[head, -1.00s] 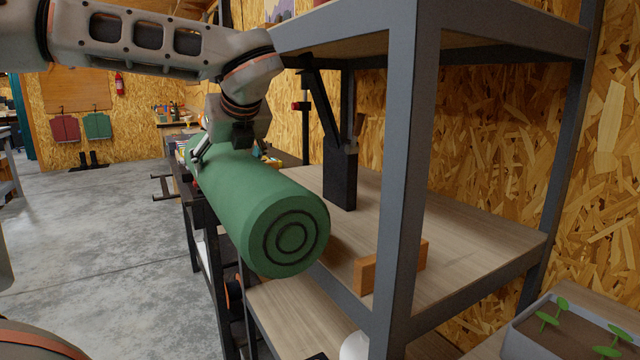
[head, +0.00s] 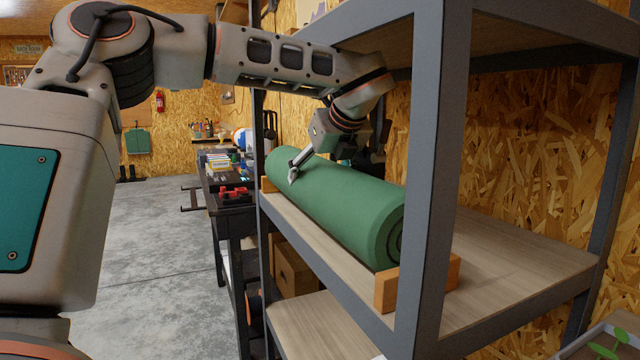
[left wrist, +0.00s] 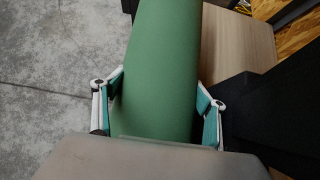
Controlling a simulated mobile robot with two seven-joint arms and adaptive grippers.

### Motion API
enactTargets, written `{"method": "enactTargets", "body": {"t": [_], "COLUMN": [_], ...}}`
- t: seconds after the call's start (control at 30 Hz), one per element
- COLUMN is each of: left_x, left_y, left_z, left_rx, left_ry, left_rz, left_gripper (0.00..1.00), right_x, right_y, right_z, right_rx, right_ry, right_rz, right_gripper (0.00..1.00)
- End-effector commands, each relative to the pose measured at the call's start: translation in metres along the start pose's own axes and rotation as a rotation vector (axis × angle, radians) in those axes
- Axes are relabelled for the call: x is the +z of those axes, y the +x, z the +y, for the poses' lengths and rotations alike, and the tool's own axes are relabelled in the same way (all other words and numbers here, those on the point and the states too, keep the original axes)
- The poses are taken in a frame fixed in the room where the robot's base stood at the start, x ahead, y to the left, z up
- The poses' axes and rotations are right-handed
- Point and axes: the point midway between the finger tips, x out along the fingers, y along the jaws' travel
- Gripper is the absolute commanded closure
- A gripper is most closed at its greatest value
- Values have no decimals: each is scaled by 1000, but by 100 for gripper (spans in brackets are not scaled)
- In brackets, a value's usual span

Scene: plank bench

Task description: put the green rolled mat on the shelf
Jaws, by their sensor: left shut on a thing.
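The green rolled mat (head: 340,203) lies lengthwise over the shelf board (head: 312,246), near its front edge. Its near end is beside an orange wooden block (head: 386,289), and its far end is near another wooden block (head: 267,184). Whether it rests fully on the board is hard to tell. My left gripper (head: 318,166) is shut around the mat from above, toward its far half. In the left wrist view, the fingers (left wrist: 156,105) flank the mat (left wrist: 163,70) on both sides. My right gripper is not in view.
A grey shelf post (head: 437,180) stands in front of the mat's near end. An upper shelf (head: 530,35) hangs above my arm. A dark object stands behind the gripper, partly hidden. A cluttered bench (head: 228,190) stands to the left. The right part of the shelf board is clear.

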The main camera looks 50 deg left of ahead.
Motion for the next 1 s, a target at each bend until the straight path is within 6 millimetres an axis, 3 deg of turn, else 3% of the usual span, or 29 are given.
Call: {"method": "enactTargets", "body": {"t": [0.13,0.17,0.33,0.37,0.4,0.77,0.9,1.0], "left_x": [-9,-9,-9,-10,-11,-10,-9,-22], "left_y": [9,10,10,11,11,10,-2,-13], "left_z": [-1,-1,0,0,0,0,0,0], "left_rx": [-1,-2,-2,1,1,0,-2,-1], "left_ry": [1,1,1,2,2,1,-1,4], "left_rz": [-2,-2,-2,0,0,0,0,1], "left_gripper": [75,82,82,26,18,18,18,18], "right_x": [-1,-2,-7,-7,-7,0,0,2], "right_y": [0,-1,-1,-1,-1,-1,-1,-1], "right_z": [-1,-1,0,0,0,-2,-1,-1], "right_rx": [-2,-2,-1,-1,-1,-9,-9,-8], "right_ry": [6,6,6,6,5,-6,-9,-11], "right_rz": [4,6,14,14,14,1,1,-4], "right_gripper": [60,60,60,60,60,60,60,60]}}
